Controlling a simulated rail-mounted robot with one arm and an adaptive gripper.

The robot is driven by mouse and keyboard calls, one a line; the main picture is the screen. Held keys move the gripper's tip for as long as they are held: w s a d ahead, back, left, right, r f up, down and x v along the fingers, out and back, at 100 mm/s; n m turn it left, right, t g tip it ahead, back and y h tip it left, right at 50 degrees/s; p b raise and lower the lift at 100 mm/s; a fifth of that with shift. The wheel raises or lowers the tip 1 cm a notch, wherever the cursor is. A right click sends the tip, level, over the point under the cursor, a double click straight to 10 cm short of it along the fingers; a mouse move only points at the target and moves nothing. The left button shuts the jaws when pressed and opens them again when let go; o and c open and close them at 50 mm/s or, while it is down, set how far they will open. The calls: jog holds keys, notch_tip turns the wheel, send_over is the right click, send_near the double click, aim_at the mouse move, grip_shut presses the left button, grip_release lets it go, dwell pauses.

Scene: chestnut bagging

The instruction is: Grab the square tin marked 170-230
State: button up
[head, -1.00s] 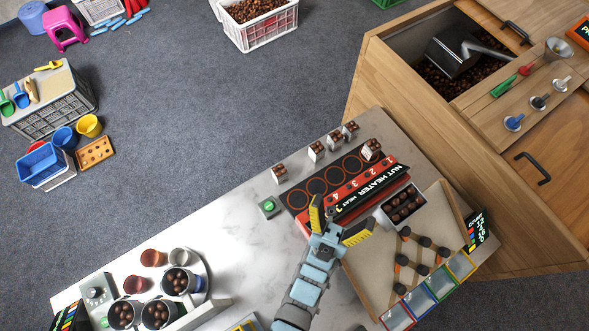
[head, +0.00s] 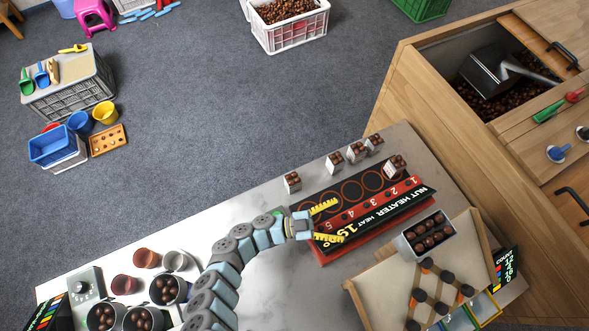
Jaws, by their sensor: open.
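Several small square tins topped with brown chestnuts stand along the far side of the counter, among them a left one (head: 292,182), two close together (head: 334,162) (head: 356,152), and one farther right (head: 374,143). Another tin (head: 396,167) sits on the right end of the nut heater (head: 345,226). Their markings are too small to read, so I cannot tell which is marked 170-230. My gripper (head: 331,223) is open, its yellow-padded fingers pointing right over the heater's left part. No tin shows between its fingers.
A metal tray of chestnuts (head: 426,252) and a wooden board with dark pegs (head: 381,290) stand right of the heater. Metal cups (head: 176,262) and a grey dial box (head: 85,284) are at lower left.

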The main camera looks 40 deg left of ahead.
jog(key=s+a+f+n+g+y+b, duration=0.1)
jog(key=a+f+y, duration=0.1)
jog(key=a+f, duration=0.3)
jog(key=s+a+f+n+y+b, duration=0.1)
jog(key=a+f+y, duration=0.1)
jog(key=a, duration=0.5)
jog(key=n+g+y+b, duration=0.2)
jog(key=n+y, duration=0.2)
send_near(292, 181)
jog(key=b+x, duration=0.4)
jog(key=x, duration=0.3)
jog(key=shift+d+r, duration=0.15)
jog(key=shift+d, duration=0.05)
jog(key=shift+w+d+b, duration=0.25)
jog(key=shift+w+b, duration=0.2)
jog(key=shift+w, duration=0.1)
jog(key=shift+w+f+b, duration=0.5)
jog(key=shift+f+b, duration=0.1)
jog(key=shift+b, duration=0.15)
jog(key=b+x, duration=0.3)
jog(key=shift+w+a+f, duration=0.2)
jog(key=shift+f, duration=0.15)
jog(key=shift+w+d, duration=0.1)
jog(key=shift+w, duration=0.1)
jog(key=shift+r, duration=0.1)
jog(key=c, duration=1.3)
